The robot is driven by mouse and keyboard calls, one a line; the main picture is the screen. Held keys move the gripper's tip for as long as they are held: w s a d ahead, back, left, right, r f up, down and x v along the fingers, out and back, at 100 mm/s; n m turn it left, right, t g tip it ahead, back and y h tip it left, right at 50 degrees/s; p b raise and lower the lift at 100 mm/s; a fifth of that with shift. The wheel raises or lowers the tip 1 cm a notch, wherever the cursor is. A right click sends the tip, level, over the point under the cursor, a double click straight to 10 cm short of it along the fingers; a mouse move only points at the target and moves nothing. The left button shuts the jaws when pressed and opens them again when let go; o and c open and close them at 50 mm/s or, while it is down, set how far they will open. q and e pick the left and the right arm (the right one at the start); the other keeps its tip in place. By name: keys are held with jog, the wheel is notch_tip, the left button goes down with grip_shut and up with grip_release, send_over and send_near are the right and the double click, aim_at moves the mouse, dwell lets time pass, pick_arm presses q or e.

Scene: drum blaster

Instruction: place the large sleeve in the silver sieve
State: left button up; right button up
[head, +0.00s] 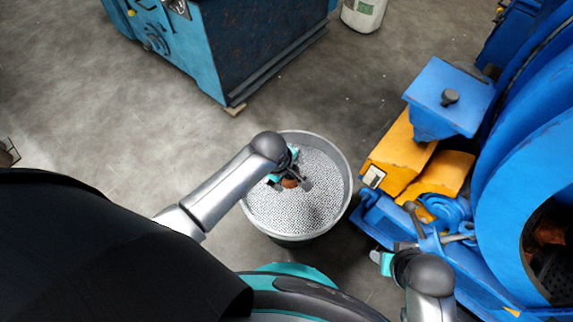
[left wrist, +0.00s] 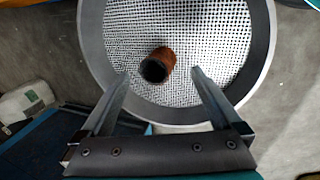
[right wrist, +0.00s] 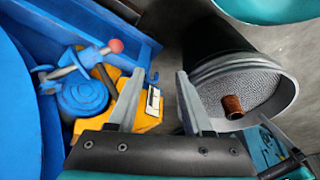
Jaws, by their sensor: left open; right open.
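The large sleeve, a rusty brown tube (left wrist: 158,65), lies on the perforated floor of the silver sieve (left wrist: 262,60). In the head view the sleeve (head: 289,183) is partly hidden by my left gripper (head: 291,183), and the sieve (head: 343,165) is a round grey pan. My left gripper (left wrist: 160,78) is open above the sleeve, which shows between and beyond its fingertips without touching them. The right wrist view also shows the sleeve (right wrist: 233,107) inside the sieve (right wrist: 275,105). My right gripper (right wrist: 158,80) is open and empty, beside the blue machine and apart from the sieve.
The blue drum machine (head: 500,190) with yellow parts (head: 402,155) stands right of the sieve. A large blue cabinet (head: 245,50) stands at the back. A white bucket (head: 363,12) is near the top. Grey floor (head: 90,100) is free at the left.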

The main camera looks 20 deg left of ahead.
pick_arm(q)
jog(key=shift+p+v, duration=0.8)
jog(key=shift+v, duration=0.7)
pick_arm(e)
jog(key=shift+g, duration=0.3)
jog(key=shift+s+d+f, duration=0.1)
jog(key=shift+s+f, duration=0.2)
jog(key=shift+f, duration=0.3)
jog(key=shift+s+f, duration=0.25)
jog(key=shift+f, duration=0.4)
jog(key=shift+s+d+f, duration=0.1)
jog(key=shift+s+f, duration=0.2)
jog(key=shift+f, duration=0.3)
pick_arm(q)
jog(key=s+a+f+m, duration=0.1)
jog(key=s+f+m, duration=0.1)
jog(key=s+m, duration=0.5)
jog(key=s+a+f+m, duration=0.2)
jog(key=s+m, duration=0.5)
jog(key=m, duration=0.2)
jog(key=shift+a+m+y, duration=0.15)
jog(key=shift+m+y, duration=0.15)
jog(key=shift+y, duration=0.1)
pick_arm(e)
jog(key=shift+a, duration=0.1)
pick_arm(q)
jog(key=shift+s, duration=0.1)
